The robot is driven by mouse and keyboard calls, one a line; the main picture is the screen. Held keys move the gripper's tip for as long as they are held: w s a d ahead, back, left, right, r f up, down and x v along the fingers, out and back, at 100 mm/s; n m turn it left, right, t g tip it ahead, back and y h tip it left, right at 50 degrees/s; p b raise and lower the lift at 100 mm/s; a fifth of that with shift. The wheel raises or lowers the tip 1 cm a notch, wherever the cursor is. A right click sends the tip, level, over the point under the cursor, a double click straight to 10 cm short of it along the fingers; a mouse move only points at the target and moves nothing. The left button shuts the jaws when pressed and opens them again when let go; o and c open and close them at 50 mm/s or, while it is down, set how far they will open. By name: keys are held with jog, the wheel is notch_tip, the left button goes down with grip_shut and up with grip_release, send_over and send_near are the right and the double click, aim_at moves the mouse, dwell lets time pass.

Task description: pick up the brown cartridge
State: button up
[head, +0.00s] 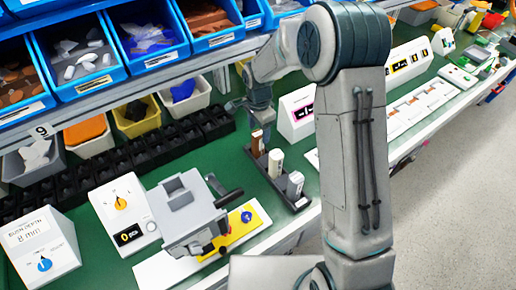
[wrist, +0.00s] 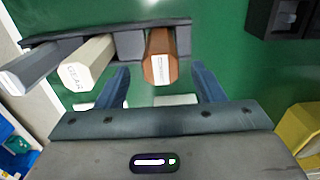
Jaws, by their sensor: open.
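The brown cartridge (wrist: 161,58) stands in a dark rack (wrist: 129,45), with a white label on its end. In the head view the brown cartridge (head: 257,143) is at the rack's far end, just below my gripper (head: 258,112). In the wrist view my gripper (wrist: 160,85) is open, one finger on each side of the brown cartridge, with green gaps showing between. Whether the fingers reach down beside it cannot be told. A whitish cartridge (wrist: 88,62) and a grey one (wrist: 38,66) stand in the same rack.
A grey machine with a black handle (head: 188,205) stands left of the rack on the green bench. Black bins (head: 150,152) run along the back. A white box with a display (head: 297,115) stands just right of my gripper.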

aim_at(258, 133)
notch_tip(258, 133, down, 5)
jog(key=shift+a+f+b, duration=0.1)
jog(key=shift+b, duration=1)
jog(key=c, duration=1.2)
jog(key=shift+r, duration=0.2)
